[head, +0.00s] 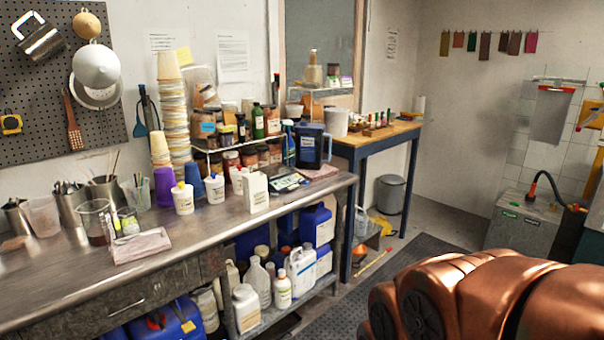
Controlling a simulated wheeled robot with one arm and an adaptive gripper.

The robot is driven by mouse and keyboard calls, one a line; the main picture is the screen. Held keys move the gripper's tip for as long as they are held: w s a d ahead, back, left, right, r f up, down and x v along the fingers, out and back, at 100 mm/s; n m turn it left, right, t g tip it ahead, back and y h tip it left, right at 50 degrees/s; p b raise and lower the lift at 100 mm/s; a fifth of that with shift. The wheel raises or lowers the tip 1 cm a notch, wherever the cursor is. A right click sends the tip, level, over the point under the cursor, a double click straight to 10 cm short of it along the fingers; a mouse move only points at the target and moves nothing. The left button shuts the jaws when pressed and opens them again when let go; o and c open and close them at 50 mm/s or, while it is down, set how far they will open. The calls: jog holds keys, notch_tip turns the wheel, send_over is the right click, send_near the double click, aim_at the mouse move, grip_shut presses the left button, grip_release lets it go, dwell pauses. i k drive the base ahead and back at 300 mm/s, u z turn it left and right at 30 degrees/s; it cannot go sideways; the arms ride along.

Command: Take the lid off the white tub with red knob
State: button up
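A white tub (238,181) stands on the steel counter, partly hidden by a white carton in front of it. Its top shows what looks like a small reddish knob, too small to be certain. Two similar white tubs stand to its left: one with a yellow knob (183,201) and one with a blue knob (214,190). All of these appear upright with lids on. My gripper is not in view; only copper-coloured parts of my own arm show at the lower right, well apart from the counter.
The white carton (255,193) stands close at the tub's front right. A purple cup (165,187), a tall cup stack (174,115) and a beaker (97,222) stand to the left. A shelf of jars is behind. The counter's front edge (225,243) is fairly clear.

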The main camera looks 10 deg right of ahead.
aim_at(239, 170)
jog(key=z, duration=0.55)
jog(key=i, duration=2.25)
jog(key=u, duration=1.6)
jog(key=i, duration=0.9)
jog(key=u, duration=0.9)
